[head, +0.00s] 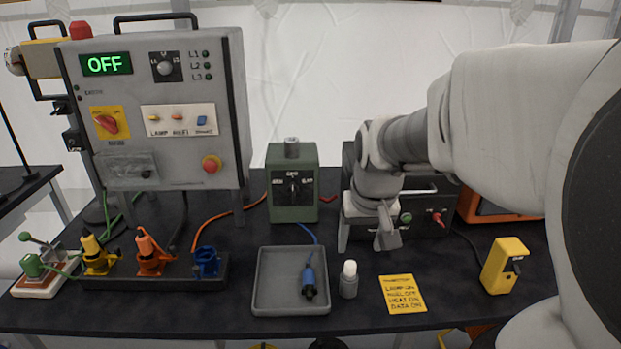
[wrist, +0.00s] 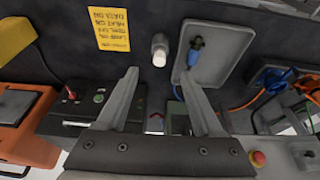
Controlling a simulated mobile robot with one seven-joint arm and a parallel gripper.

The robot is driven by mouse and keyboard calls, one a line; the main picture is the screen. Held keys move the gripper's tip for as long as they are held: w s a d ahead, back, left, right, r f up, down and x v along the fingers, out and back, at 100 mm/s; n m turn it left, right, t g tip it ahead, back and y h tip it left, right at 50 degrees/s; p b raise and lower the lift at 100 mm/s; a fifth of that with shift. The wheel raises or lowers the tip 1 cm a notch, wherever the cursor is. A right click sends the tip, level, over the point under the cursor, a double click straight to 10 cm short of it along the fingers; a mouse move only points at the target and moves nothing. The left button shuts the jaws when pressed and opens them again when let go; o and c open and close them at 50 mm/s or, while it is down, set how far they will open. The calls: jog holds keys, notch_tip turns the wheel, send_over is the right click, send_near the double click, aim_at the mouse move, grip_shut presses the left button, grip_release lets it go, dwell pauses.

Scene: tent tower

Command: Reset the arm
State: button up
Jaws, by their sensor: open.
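My gripper (head: 387,241) hangs over the black table, pointing down, in front of the dark box with a green button and right of the green box. In the wrist view its two fingers (wrist: 160,78) stand wide apart with nothing between them, so it is open and empty. A small white-capped bottle (head: 348,280) stands to the left and nearer the front edge; in the wrist view the bottle (wrist: 159,50) shows beyond the fingertips. My arm reaches in from the right and hides part of the dark box (head: 430,213).
A grey tray (head: 262,299) holds a blue connector (head: 309,282). The control panel (head: 200,110) reads OFF at left, above yellow, orange and blue sockets. A green box (head: 292,190), yellow note (head: 402,294) and yellow switch box (head: 505,265) surround my gripper. Cables cross the table.

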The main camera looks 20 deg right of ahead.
jog(key=r, duration=0.2)
jog(key=r+t, duration=0.1)
jog(key=shift+s+a+r, duration=0.1)
jog(key=shift+a+r, duration=0.15)
jog(key=shift+r, duration=0.1)
jog(key=s+a+r+n+p, duration=0.1)
jog(key=s+a+r+p, duration=0.2)
jog(key=s+a+r, duration=0.1)
jog(key=s+a+r+n+t+y+p, duration=0.1)
jog(key=s+a+r+n+p, duration=0.1)
jog(key=s+a, duration=0.4)
jog(key=shift+s+a+r+p, duration=0.15)
jog(key=shift+s+r+p, duration=0.7)
jog(key=shift+s+p, duration=0.3)
